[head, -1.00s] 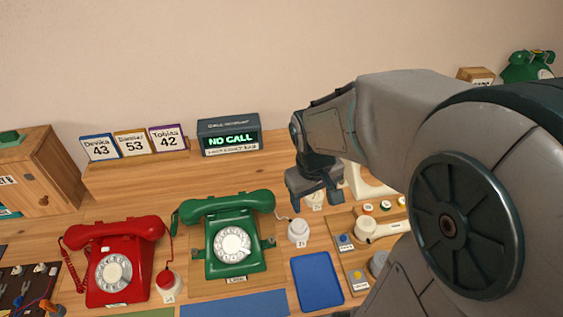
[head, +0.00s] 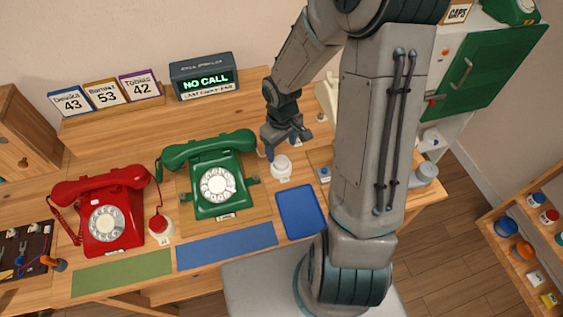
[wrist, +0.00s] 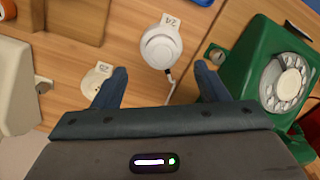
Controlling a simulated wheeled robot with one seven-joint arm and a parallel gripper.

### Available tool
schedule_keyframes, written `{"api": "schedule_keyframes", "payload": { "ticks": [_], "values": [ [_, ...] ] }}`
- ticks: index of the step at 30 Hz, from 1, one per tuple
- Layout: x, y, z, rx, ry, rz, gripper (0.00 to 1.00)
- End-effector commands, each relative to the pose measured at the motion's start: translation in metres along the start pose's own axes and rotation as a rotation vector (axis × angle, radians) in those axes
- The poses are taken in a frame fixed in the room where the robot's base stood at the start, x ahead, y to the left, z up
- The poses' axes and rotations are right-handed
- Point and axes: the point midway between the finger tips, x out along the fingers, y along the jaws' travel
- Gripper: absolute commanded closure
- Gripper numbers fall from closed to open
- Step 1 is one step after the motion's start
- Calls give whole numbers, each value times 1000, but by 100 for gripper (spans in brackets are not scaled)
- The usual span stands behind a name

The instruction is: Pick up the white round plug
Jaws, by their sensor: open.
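The white round plug (head: 281,167) stands on the wooden desk just right of the green phone (head: 218,182). In the wrist view the white round plug (wrist: 160,45) has a numbered tag beside it, and a thin cord runs from it down between my fingers. My gripper (head: 287,138) is above the desk, behind the plug in the head view. In the wrist view my gripper (wrist: 162,82) is open and empty, its dark blue fingers wide apart. The plug lies beyond the fingertips, roughly centred between them. I cannot tell the height gap.
A cream piece with a tag (wrist: 97,78) lies near the left finger. The green phone (wrist: 280,75) is close on the right. A blue tray (head: 301,212) lies in front of the plug. A red phone (head: 105,215) and red-topped piece (head: 160,227) stand further left.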

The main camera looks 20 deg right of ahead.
Motion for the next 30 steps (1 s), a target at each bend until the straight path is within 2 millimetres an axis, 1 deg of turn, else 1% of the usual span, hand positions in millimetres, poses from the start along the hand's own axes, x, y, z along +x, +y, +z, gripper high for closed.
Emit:
{"api": "schedule_keyframes", "payload": {
  "ticks": [1, 8, 15, 18, 21, 27, 28, 29, 30],
  "values": [
    [6, -1, 0, -1, -2, -1, 33],
    [18, -1, 0, -1, -1, -1, 33],
    [50, -3, -1, -3, -3, -2, 33],
    [60, -2, -2, -1, -1, -1, 33],
    [64, -2, -2, -1, 0, 0, 33],
    [64, -2, -2, 0, 1, 1, 33],
    [64, -2, -2, 0, 1, 1, 36],
    [64, -2, -2, 0, 1, 0, 44],
    [64, -2, -2, 0, 1, 0, 55]
  ]
}}
